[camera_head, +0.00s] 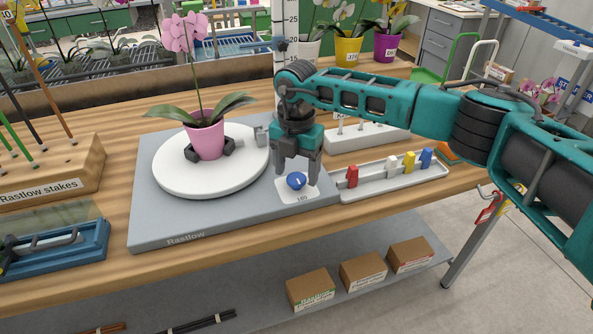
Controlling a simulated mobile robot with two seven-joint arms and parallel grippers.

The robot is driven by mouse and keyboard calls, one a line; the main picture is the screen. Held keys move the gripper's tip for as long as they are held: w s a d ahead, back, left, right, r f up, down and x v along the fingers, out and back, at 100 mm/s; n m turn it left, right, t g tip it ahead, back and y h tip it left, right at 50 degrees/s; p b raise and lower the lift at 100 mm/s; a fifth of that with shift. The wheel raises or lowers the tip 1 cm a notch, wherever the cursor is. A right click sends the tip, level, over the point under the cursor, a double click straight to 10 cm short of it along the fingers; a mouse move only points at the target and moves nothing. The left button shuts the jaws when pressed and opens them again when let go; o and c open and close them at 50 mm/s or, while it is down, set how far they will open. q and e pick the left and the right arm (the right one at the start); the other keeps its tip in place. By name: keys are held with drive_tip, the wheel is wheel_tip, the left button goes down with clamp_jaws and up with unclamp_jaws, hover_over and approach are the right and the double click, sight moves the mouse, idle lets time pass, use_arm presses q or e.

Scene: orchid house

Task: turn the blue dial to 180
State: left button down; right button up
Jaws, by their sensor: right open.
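The blue dial (296,181) is a small round knob with a pale pointer mark. It sits on a white label plate (305,195) at the right front of a grey base unit (150,225). The plate carries small print that I cannot read surely. My right gripper (297,174) points down over the dial, its two dark fingers apart, one on either side of it. I cannot tell whether the fingers touch the dial. My left gripper does not show.
A white turntable (175,180) on the base unit bears a pink pot (207,138) with a pink orchid. A white tray (385,185) with coloured clips stands right of the dial. A wooden stake block (60,170) and a blue tray (80,248) stand at the left.

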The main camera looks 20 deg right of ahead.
sight(296, 177)
wheel_tip(296, 177, up, 12)
idle(0.3)
